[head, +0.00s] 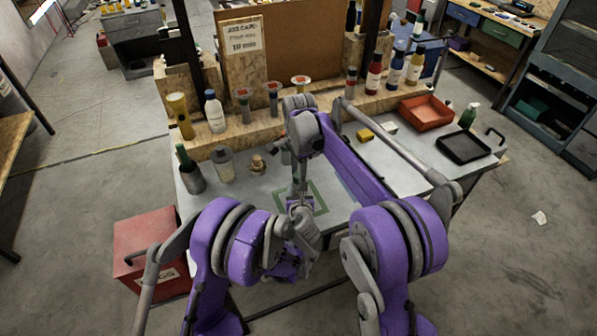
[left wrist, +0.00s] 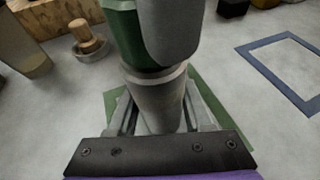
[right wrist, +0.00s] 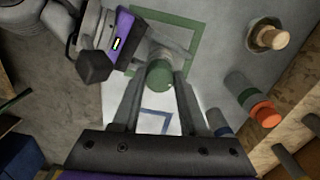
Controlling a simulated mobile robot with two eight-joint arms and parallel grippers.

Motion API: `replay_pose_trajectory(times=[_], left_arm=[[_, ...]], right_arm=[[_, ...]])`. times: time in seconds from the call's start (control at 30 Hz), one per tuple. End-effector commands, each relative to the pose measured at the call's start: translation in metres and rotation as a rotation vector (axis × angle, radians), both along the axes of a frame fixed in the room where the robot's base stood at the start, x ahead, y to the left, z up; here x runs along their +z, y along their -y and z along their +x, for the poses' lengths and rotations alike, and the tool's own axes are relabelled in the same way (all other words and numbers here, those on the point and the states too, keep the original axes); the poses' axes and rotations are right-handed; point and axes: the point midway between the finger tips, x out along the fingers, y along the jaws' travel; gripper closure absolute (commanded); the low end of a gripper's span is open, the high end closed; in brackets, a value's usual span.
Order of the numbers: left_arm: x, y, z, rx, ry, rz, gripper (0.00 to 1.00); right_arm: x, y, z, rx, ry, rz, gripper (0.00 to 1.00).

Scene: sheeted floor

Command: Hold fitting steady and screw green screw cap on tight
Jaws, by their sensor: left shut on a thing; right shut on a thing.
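The grey fitting (left wrist: 155,100) stands upright over the green square outline on the table. My left gripper (left wrist: 160,118) is shut around its lower body; it shows partly in the head view (head: 299,203). The green screw cap (left wrist: 123,35) sits at the top of the fitting, and its round top shows in the right wrist view (right wrist: 158,75). My right gripper (right wrist: 158,84) comes from above and is shut on the cap, with one grey finger in front of it in the left wrist view. The seam between cap and fitting is partly hidden, so its tightness cannot be told.
A red bin (head: 425,112) and a black tray (head: 464,147) lie at right. Bottles and red-topped fittings line the wooden ledge behind.

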Motion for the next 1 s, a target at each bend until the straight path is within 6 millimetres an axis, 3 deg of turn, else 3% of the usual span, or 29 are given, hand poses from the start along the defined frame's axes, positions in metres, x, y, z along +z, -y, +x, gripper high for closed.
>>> replay_pose_trajectory(times=[0.23,0.53,0.57,0.7,0.73,0.93,1.0], left_arm=[[0.0001,-0.0004,0.0001,0.001,0.000,-0.001,1.00],[0.0001,-0.0005,0.0001,0.001,0.000,-0.001,1.00],[0.0001,-0.0005,0.0001,0.001,0.000,-0.001,1.00],[0.0001,-0.0005,0.0001,0.001,0.000,-0.001,1.00],[0.0001,-0.0005,0.0001,0.001,0.000,-0.001,1.00],[0.0001,-0.0003,0.0001,0.001,0.000,0.000,1.00],[0.0001,-0.0003,0.0001,0.001,0.000,0.000,1.00]], right_arm=[[0.0003,0.0005,0.0001,-0.319,0.000,-0.001,1.00],[0.0004,0.0006,0.0001,-0.359,0.000,-0.001,1.00],[0.0004,0.0006,0.0001,-0.359,0.000,-0.001,0.52],[0.0004,0.0005,0.0001,-0.358,0.000,-0.001,0.27],[0.0003,0.0005,0.0001,-0.357,0.000,-0.001,0.22],[0.0002,0.0004,0.0001,-0.356,0.000,-0.001,0.22],[0.0001,0.0003,0.0001,-0.356,0.000,-0.001,0.32]])
